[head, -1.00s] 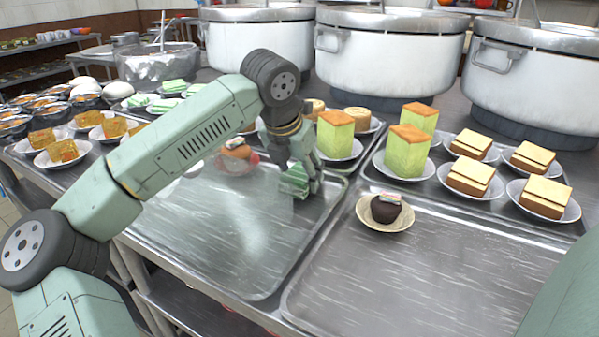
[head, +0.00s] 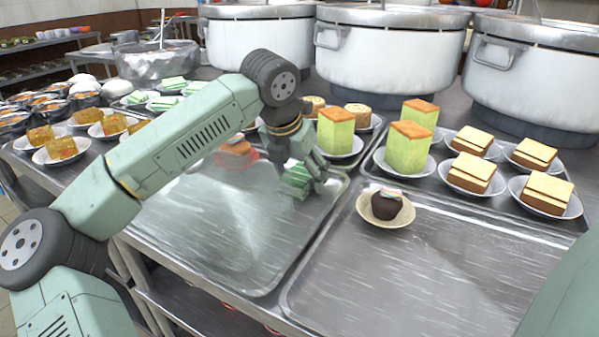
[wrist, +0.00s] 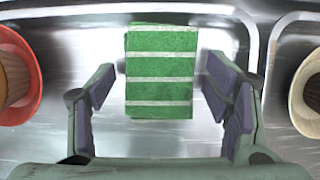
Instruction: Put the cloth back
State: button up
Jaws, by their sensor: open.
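The cloth (wrist: 160,75) is green with white stripes and folded into a small block. In the wrist view it lies between the two fingers of my gripper (wrist: 160,90), which is open with a gap on each side of it. In the head view the cloth (head: 296,178) rests on the left metal tray (head: 235,235), near its right rim. My gripper (head: 303,176) is low over the cloth and partly hides it. Other folded green-and-white cloths (head: 165,103) lie on plates at the back left.
A dark cupcake on a plate (head: 398,214) stands on the right tray (head: 400,285). An orange-red dish (head: 235,155) is behind my arm. Plates of green cake (head: 408,150) and layered cake (head: 472,172) stand at the right. Large white pots (head: 390,60) line the back.

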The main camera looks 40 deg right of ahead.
jog(key=v, duration=1.3)
jog(key=shift+d, duration=0.15)
